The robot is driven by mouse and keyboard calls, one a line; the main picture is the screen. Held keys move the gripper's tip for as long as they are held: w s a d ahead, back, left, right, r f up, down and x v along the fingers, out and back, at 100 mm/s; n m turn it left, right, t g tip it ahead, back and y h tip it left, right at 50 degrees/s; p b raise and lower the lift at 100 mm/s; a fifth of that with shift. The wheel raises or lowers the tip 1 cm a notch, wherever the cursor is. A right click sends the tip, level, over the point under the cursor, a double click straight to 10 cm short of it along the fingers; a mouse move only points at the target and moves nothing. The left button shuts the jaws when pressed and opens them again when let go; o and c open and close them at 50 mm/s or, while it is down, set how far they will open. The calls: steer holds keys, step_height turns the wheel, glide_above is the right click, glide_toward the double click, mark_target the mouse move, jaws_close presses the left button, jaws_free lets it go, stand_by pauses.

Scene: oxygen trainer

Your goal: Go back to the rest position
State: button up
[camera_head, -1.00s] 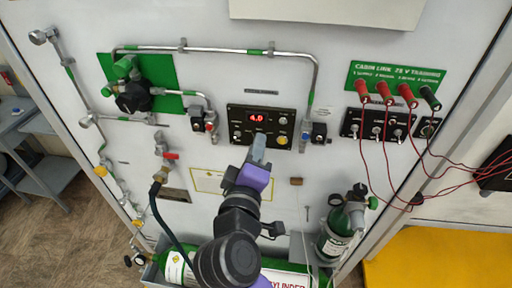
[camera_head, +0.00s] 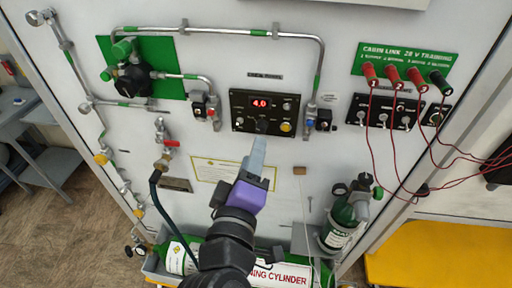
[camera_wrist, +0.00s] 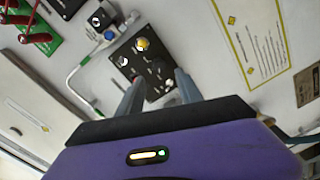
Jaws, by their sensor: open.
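My gripper (camera_head: 257,158) is in front of the white panel, just below the black control box (camera_head: 266,112) with the red "4.0" display. In the wrist view its two grey fingers (camera_wrist: 158,92) stand apart with nothing between them. The control box (camera_wrist: 143,62) shows beyond the fingertips, with a yellow button and knobs. The box's central dark knob (camera_head: 262,126) is visible above the gripper in the head view. The gripper looks clear of the box, though the exact gap is hard to judge.
A green regulator board (camera_head: 140,70) with pipes is at upper left. Red leads (camera_head: 370,130) hang from the plugs at right. A small green cylinder (camera_head: 342,225) stands at lower right, and a large green cylinder (camera_head: 190,255) lies below my arm. A hose (camera_head: 165,215) hangs at left.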

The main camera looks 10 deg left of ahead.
steer(key=shift+s, duration=0.55)
